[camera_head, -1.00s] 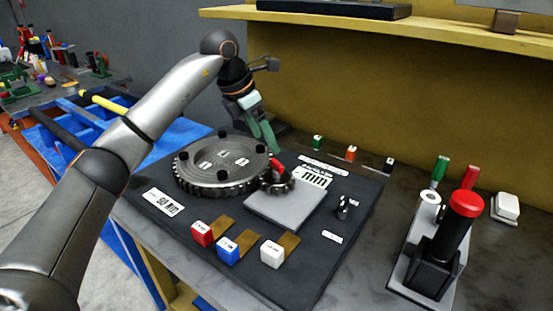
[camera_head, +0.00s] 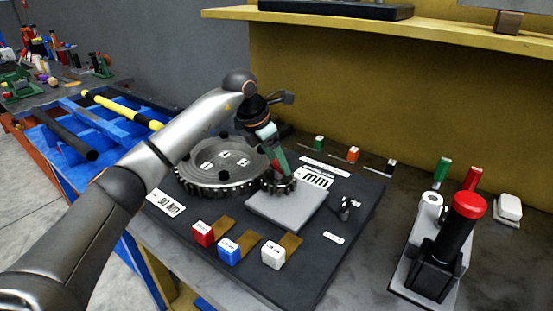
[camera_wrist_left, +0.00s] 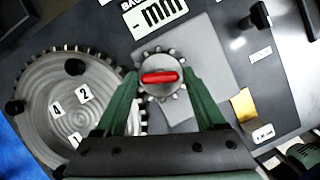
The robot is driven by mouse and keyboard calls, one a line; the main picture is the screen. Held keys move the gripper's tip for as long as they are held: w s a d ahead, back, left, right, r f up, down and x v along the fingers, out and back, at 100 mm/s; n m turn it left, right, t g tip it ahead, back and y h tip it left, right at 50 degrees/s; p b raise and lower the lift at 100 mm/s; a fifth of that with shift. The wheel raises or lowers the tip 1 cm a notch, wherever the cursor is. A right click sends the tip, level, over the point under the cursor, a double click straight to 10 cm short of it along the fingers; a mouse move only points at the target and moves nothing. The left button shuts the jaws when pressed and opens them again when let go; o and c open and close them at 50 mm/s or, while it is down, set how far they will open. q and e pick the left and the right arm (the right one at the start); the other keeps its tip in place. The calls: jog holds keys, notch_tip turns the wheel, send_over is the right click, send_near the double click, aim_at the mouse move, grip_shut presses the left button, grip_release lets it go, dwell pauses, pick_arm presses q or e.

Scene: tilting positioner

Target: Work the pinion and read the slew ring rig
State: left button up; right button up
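The toothed slew ring (camera_head: 215,182) lies flat on the dark board, with dark studs and white number tags on top. In the left wrist view the ring (camera_wrist_left: 62,118) shows tags reading 4, 2 and 1. The small pinion (camera_head: 281,187) sits at the ring's right edge. In the left wrist view the pinion (camera_wrist_left: 163,88) carries a red bar handle (camera_wrist_left: 160,77). My left gripper (camera_head: 276,166) is over the pinion. Its green fingers (camera_wrist_left: 161,82) stand apart on either side of the handle, with gaps visible. My right gripper is in neither view.
A grey plate (camera_head: 285,210) lies beside the pinion, with an "mm" card (camera_head: 314,178) behind. Red (camera_head: 202,234), blue (camera_head: 228,250) and white (camera_head: 273,255) blocks line the board's front. A black, red-capped cylinder (camera_head: 460,225) stands at right. A shelf (camera_head: 400,22) overhangs the back.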

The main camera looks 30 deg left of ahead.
pick_arm(q)
jog(key=c, duration=1)
jog(key=shift+r+n+y+p, duration=0.15)
jog(key=shift+n+y+p, duration=0.3)
jog(key=shift+n, duration=0.45)
jog(key=shift+c, duration=0.2)
jog(key=shift+d+n+y+p, duration=0.1)
jog(key=shift+n+y+p, duration=0.3)
jog(key=shift+n, duration=0.9)
jog(key=shift+t, duration=0.3)
jog(key=o, duration=1.4)
jog(key=v, duration=1.2)
jog(key=shift+r, duration=0.2)
